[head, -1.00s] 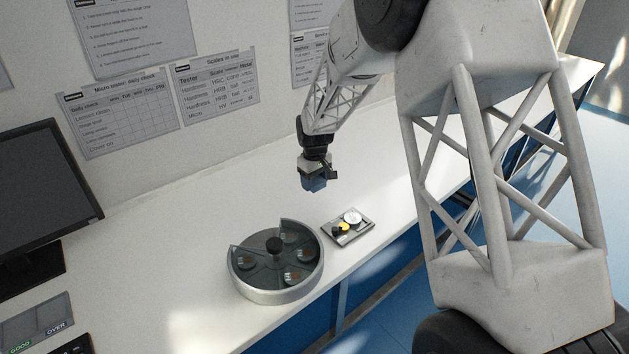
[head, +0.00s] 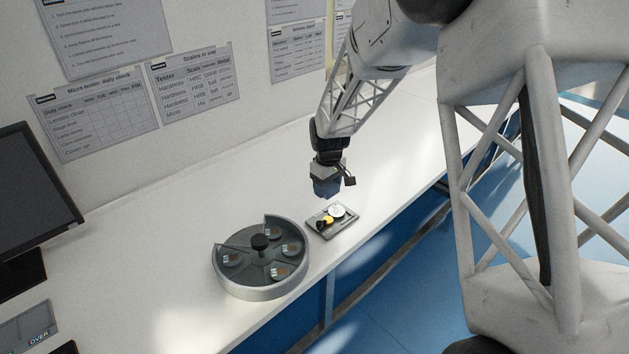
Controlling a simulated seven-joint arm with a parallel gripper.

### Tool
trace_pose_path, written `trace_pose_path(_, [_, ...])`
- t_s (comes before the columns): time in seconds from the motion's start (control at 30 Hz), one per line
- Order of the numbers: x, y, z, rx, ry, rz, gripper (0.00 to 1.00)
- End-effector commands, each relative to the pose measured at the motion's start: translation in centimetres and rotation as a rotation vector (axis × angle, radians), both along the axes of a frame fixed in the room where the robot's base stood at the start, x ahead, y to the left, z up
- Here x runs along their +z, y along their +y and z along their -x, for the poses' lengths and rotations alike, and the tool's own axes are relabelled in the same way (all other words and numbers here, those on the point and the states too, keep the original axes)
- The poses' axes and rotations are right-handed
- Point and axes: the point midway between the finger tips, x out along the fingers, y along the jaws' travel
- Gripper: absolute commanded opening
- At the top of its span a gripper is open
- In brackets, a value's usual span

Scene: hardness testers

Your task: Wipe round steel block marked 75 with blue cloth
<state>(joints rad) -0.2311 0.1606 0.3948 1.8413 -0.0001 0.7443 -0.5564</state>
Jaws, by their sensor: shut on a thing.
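My gripper (head: 327,180) is shut on a blue cloth (head: 326,188), which hangs below the fingers. It is above the bench, a little behind a small grey tray (head: 321,232). On the tray sit a round, pale steel-coloured block (head: 337,211) and a smaller yellow and black item (head: 325,224). The cloth appears apart from the block. Any marking on the block is too small to read. My fingers are mostly hidden by the cloth.
A round grey carousel (head: 262,292) with a dark centre knob and several small discs in its sections stands left of the tray. A monitor (head: 30,200) stands at far left. The bench behind the carousel is clear; its front edge runs close to the tray.

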Motion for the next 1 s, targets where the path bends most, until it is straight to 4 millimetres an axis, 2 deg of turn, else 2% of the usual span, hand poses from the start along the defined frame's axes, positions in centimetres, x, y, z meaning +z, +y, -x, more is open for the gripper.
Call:
trace_pose_path(0.2, [0.0, -1.3, 0.9, 0.000, 0.000, 0.000, 0.40])
trace_pose_path(0.63, [-0.1, -1.3, 1.0, 0.000, 0.001, 0.000, 0.40])
trace_pose_path(1.0, [-2.9, -1.3, 1.0, 0.000, 0.002, 0.001, 0.40])
